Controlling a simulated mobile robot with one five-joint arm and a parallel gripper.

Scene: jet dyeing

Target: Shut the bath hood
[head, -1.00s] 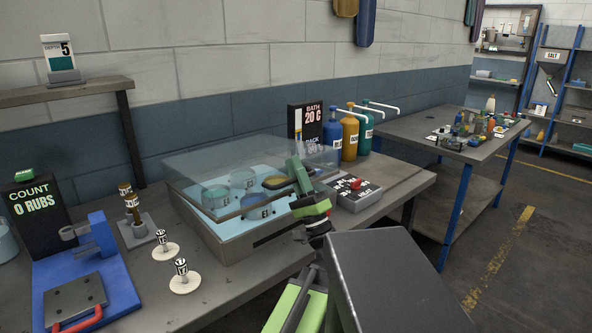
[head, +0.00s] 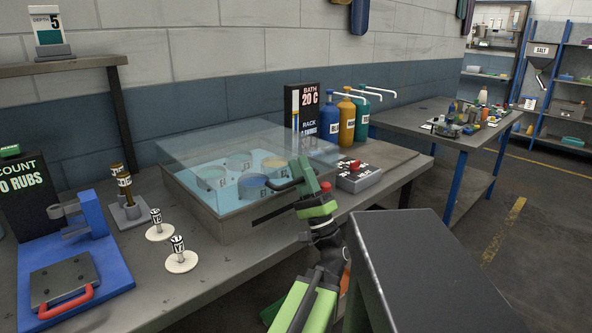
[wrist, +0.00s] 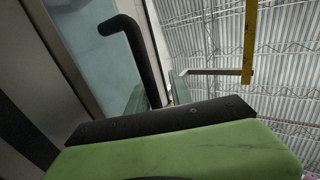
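The bath hood (head: 215,150) is a clear pane over the grey-rimmed bath (head: 217,229). Its near edge looks raised above the rim, though the clear pane makes the gap hard to judge. Pale blue liquid and several round pots show through it. A black bent handle (wrist: 135,45) shows in the wrist view, just beyond my gripper's finger; in the head view it lies at the hood's right front. My gripper (head: 308,178), green and black, is at this handle.
A control box (head: 358,180) with a red knob stands right of the bath. Behind it are the temperature sign (head: 309,105) and several pump bottles (head: 347,122). Small labelled pegs (head: 177,258) and a blue rubbing device (head: 100,240) stand to the left.

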